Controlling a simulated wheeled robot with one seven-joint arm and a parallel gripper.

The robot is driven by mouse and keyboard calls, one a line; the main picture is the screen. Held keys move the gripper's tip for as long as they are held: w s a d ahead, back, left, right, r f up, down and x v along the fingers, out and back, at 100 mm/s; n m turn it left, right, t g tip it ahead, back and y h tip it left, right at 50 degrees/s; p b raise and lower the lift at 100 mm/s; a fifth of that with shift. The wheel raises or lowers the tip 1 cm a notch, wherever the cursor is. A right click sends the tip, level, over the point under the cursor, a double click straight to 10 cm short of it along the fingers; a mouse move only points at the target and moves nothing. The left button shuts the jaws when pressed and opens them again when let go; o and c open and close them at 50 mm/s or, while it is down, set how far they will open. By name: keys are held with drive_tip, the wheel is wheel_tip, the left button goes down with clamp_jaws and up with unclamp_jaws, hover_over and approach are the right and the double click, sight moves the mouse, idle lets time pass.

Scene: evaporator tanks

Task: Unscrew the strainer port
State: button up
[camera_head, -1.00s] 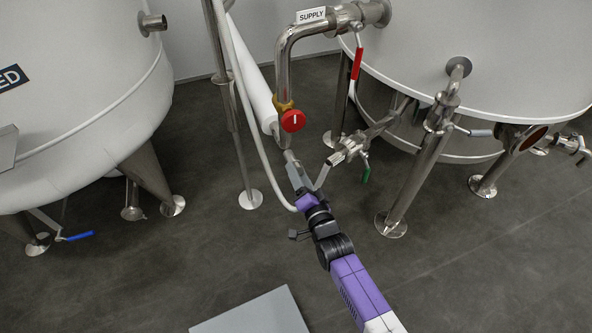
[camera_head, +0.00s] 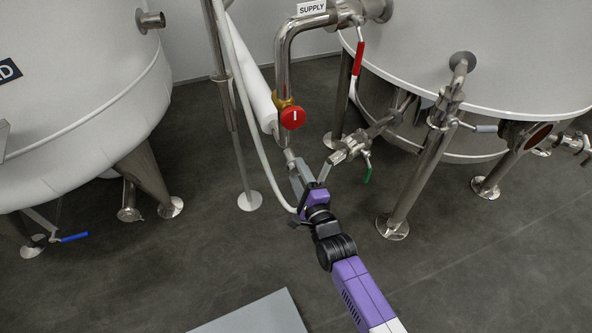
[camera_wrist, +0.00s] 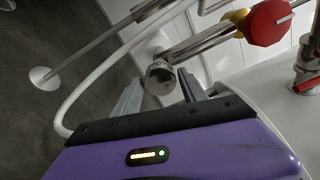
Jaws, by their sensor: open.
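The strainer port appears to be the round metal end cap (camera_wrist: 160,72) on a short steel branch in the wrist view. In the head view this branch end (camera_head: 288,153) is small and partly hidden by my gripper, below the red valve. My gripper (camera_wrist: 160,82) is open, with one grey finger on each side of the cap's near end. I cannot tell whether either finger touches it. In the head view my gripper (camera_head: 293,165) points up at the branch from below.
A red round valve knob (camera_head: 292,117) sits on the supply pipe (camera_head: 283,65) just above. A green-handled valve (camera_head: 349,150) is close on the right. A white hose (camera_head: 240,110) curves past on the left. Large tanks stand on both sides; the floor in front is mostly open.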

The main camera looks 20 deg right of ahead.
drive_tip(key=shift+c, duration=0.4)
clamp_jaws()
drive_tip(key=n, duration=0.3)
drive_tip(key=shift+n, duration=1.2)
drive_tip(key=shift+n, duration=1)
drive_tip(key=n, duration=0.3)
